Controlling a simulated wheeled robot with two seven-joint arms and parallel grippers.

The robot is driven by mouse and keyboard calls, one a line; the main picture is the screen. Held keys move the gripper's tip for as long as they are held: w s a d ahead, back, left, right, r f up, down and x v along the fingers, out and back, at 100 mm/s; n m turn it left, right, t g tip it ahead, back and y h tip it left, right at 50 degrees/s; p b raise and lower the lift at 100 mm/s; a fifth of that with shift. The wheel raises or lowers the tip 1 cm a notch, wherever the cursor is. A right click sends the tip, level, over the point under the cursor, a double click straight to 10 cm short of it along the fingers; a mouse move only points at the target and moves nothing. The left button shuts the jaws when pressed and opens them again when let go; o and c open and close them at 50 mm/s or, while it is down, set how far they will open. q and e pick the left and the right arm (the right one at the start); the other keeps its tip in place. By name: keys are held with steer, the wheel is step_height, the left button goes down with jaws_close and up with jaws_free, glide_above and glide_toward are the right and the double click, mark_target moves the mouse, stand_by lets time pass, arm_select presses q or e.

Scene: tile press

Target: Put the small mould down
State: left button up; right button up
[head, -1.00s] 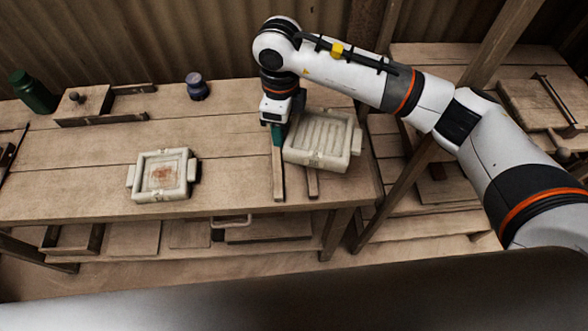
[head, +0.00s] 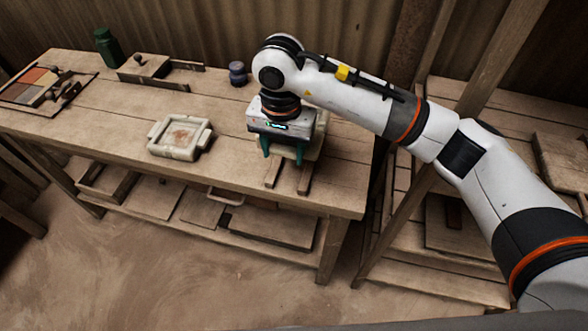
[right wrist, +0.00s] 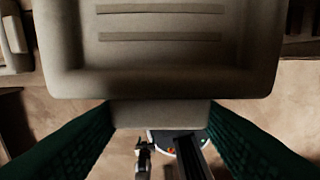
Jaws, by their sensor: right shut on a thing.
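My right gripper (head: 283,150) is over the right end of the workbench, its green fingers pointing down. It is shut on the end lug of a pale, ribbed mould (head: 318,138), which is mostly hidden behind the gripper in the head view. In the right wrist view the ribbed floor and thick rim of this mould (right wrist: 160,84) fill the upper part, with the lug between the fingers (right wrist: 160,114). I cannot tell whether the mould touches the bench. My left gripper is not in view.
Two wooden strips (head: 304,177) lie at the front of the bench (head: 230,160), just below the gripper. A slanted post (head: 400,210) stands right. Bench between the moulds is clear.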

step_height(320, 180, down, 9)
steer(key=shift+a+f+p, duration=0.1)
steer(key=shift+f+p, duration=0.05)
steer(key=shift+p, duration=0.75)
steer(key=shift+f, duration=0.3)
steer(key=shift+f, duration=0.15)
steer(key=o, duration=1.6)
steer(key=shift+c, duration=0.2)
